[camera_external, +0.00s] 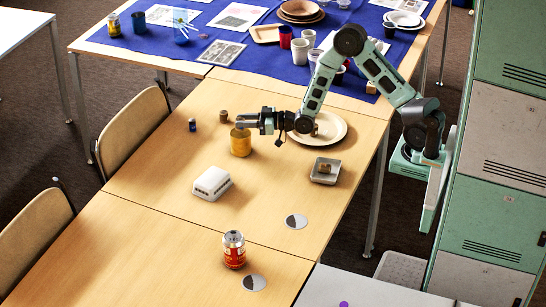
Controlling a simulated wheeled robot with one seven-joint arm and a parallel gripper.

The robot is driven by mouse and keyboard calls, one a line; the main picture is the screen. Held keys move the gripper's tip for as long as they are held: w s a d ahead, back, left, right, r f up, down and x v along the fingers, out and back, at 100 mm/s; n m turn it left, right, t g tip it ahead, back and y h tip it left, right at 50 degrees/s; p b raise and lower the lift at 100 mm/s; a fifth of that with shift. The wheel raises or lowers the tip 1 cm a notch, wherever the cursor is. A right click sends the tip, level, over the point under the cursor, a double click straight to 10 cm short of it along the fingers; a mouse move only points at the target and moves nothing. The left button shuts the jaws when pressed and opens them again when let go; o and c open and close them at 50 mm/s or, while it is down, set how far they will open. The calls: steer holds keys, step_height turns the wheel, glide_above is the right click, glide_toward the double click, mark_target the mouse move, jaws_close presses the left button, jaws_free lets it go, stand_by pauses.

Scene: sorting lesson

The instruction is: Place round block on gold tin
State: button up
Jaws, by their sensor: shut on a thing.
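The gold tin (241,143) stands upright on the wooden table, left of the plate. My gripper (241,122) reaches in from the right, with its fingertips right at the top of the tin. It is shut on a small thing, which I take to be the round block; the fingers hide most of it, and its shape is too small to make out. I cannot tell whether the held thing touches the tin.
A round plate (337,137) and a square tray (316,178) lie to the right. A white box (212,183) and red can (234,251) stand nearer. Table between them is clear.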

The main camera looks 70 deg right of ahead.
steer(key=shift+f, duration=0.75)
steer(key=shift+f, duration=0.1)
steer(key=o, duration=0.9)
steer(key=shift+o, duration=0.2)
